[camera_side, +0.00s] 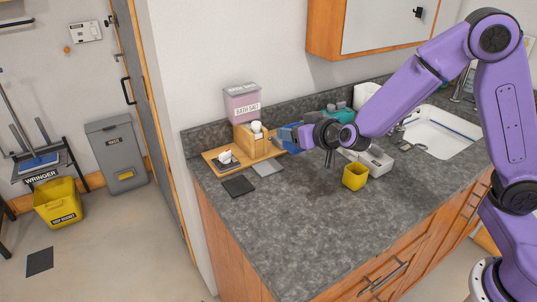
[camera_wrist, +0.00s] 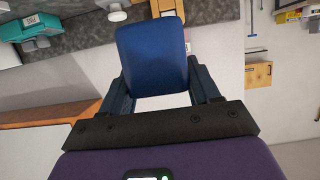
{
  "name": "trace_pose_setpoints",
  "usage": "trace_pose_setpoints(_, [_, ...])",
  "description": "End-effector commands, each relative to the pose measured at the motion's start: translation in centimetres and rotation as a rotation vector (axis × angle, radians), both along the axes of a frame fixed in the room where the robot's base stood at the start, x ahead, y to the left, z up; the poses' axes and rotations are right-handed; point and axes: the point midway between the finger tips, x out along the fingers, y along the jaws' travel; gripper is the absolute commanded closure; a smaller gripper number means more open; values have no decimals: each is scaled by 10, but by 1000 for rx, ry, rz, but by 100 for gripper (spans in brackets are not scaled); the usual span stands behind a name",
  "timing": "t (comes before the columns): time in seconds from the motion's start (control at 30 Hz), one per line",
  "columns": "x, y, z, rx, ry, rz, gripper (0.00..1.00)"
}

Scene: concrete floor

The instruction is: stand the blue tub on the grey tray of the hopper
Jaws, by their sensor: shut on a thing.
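My gripper (camera_side: 295,137) is shut on the blue tub (camera_wrist: 152,55), which sits between its two fingers in the wrist view. In the side view the blue tub (camera_side: 286,133) is partly hidden by the gripper and held above the counter, just right of the wooden block. The hopper (camera_side: 242,104) is a pinkish clear bin labelled BATH SALT, at the back against the wall. A flat grey square (camera_side: 267,168), perhaps the grey tray, lies in front of the wooden block, below and left of my gripper. The tub is apart from it.
A dark square (camera_side: 238,186) lies in front. A yellow tub (camera_side: 355,176) and a grey box (camera_side: 378,161) stand to the right. The front counter is clear.

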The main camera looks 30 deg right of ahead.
Motion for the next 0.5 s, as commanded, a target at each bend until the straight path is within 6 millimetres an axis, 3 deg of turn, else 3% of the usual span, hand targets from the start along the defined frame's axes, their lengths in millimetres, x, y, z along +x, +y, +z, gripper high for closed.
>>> trace_pose_setpoints(0.3, [58,11,-27,1,0,-1,73])
trace_pose_setpoints(0.5, [80,15,-56,-2,2,0,73])
